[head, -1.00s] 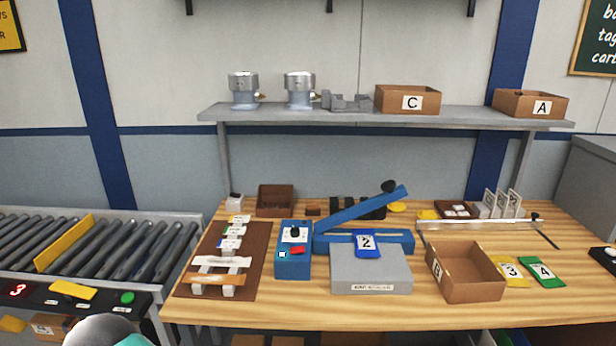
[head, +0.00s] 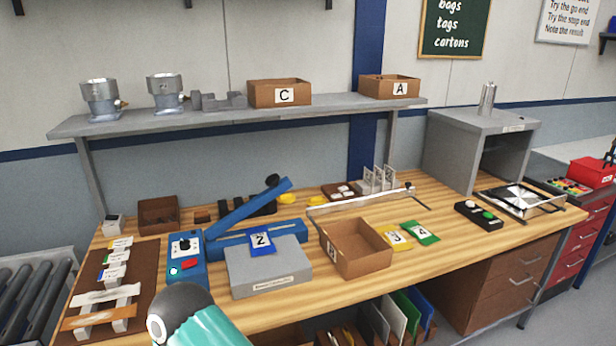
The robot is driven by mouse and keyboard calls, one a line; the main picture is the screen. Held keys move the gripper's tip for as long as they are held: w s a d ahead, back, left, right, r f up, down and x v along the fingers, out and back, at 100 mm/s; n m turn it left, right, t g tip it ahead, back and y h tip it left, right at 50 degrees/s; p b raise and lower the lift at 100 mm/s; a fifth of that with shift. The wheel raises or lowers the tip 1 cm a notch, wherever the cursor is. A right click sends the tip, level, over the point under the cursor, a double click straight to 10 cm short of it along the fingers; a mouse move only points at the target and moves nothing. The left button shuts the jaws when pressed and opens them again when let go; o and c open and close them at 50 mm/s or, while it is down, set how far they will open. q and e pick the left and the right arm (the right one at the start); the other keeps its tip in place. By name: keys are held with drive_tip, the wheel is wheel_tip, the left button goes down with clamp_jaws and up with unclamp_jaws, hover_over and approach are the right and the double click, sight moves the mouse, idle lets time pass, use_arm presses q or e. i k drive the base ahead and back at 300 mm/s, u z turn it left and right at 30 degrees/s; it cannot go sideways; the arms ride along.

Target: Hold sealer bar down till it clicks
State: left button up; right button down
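The blue sealer bar (head: 246,207) is raised at a slant, its black knob (head: 272,181) at the upper right end. Its blue base (head: 228,241) lies on the bench behind a grey block (head: 268,268). A blue bag marked 2 (head: 261,242) lies over the block's top, reaching toward the sealer base. The blue control box (head: 187,262) with a black dial and a red switch stands at the sealer's left end. A rounded dark and teal part of my arm shows at the bottom, in front of the bench. Neither gripper's fingers can be seen.
An open carton marked B (head: 355,248) stands right of the grey block, with a yellow bag 3 (head: 396,237) and green bag 4 (head: 421,232) beside it. A brown board (head: 113,285) with tags lies at left. A shelf (head: 240,117) runs above the bench.

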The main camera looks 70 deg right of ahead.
sight(276, 187)
drive_tip(key=z, duration=1.15)
drive_tip(key=i, duration=0.7)
drive_tip(key=k, duration=0.65)
drive_tip(key=z, duration=0.1)
